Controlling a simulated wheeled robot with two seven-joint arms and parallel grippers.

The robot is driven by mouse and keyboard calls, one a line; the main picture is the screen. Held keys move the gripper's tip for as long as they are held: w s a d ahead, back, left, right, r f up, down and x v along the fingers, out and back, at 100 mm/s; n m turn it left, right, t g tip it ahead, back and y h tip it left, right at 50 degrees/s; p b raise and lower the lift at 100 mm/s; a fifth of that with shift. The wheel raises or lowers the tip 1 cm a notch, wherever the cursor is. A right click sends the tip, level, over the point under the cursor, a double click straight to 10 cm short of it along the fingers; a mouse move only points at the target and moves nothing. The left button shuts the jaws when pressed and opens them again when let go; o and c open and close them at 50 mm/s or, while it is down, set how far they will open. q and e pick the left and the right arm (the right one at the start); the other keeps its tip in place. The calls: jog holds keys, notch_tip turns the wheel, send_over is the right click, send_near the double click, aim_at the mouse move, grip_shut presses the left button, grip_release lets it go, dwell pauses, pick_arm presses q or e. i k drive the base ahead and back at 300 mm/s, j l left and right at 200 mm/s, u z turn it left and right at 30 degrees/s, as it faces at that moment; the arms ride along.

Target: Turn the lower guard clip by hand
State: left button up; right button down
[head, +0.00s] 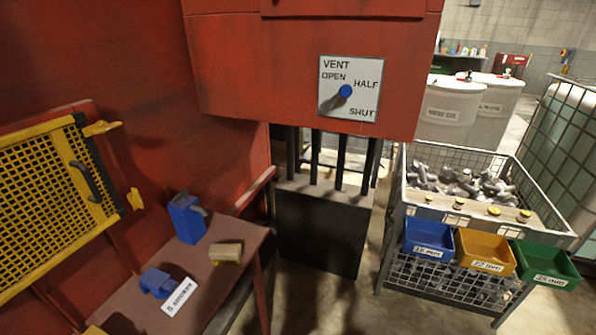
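The yellow mesh guard (40,215) is on the red machine at the left, with a dark handle (85,181) on its right part. The lower guard clip (135,199) is a small yellow piece at the guard's right edge, low down. It looks close to upright, beside the frame; whether it overlaps the frame is hard to tell. The upper guard clip (101,128) is yellow and lies nearly level at the guard's top right corner. Neither of my grippers shows in the head view.
A reddish bench (222,262) below the guard holds a blue container (187,218), a tan block (226,252), a blue piece (157,282) and a white label (179,296). A vent dial (350,88) is above. A wire crate (480,215) of metal parts stands right, with coloured bins.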

aim_at(134, 197)
jog(key=u, duration=1.3)
